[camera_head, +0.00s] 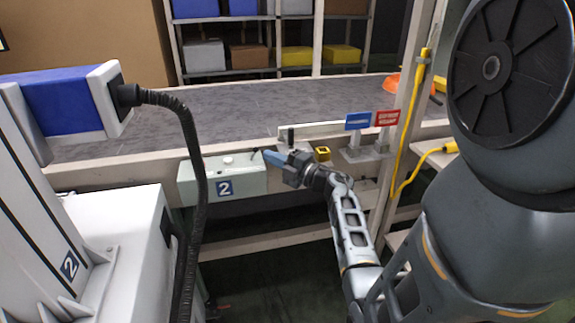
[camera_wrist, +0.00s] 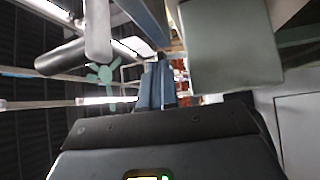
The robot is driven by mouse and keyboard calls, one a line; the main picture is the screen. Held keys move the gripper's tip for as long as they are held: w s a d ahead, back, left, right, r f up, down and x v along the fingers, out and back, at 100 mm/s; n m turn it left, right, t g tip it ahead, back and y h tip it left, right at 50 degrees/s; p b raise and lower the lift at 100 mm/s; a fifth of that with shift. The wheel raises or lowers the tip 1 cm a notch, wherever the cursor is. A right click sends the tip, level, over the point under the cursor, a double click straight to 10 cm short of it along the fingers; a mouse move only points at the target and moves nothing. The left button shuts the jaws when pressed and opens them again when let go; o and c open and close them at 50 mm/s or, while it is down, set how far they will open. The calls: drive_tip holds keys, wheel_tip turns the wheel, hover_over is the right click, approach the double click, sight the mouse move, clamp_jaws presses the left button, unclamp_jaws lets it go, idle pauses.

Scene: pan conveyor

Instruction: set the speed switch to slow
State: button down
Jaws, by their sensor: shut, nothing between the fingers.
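A pale grey-green control box (camera_head: 190,187) with a blue "2" label is fixed to the front of the conveyor. A small knob (camera_head: 228,159) and a short dark lever (camera_head: 254,150) show on its top. I cannot tell which is the speed switch, or read its setting. My gripper (camera_head: 268,156) is shut and empty at the box's right end, its blue fingertips close to the lever; contact cannot be told. In the wrist view the shut fingers (camera_wrist: 157,86) point forward, beside a plain grey-green surface (camera_wrist: 232,48), probably the box.
The grey conveyor belt (camera_head: 250,110) runs behind the box. Blue and red signs (camera_head: 358,121) and a small yellow block (camera_head: 322,153) stand right of my gripper. A yellow cable (camera_head: 405,150) hangs on a post. A white machine with a black hose (camera_head: 190,150) stands at left.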

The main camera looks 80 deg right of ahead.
drive_tip(key=shift+x, duration=0.95)
drive_tip(key=shift+r, duration=0.1)
drive_tip(key=shift+w+p, duration=0.15)
drive_tip(key=shift+p, duration=0.65)
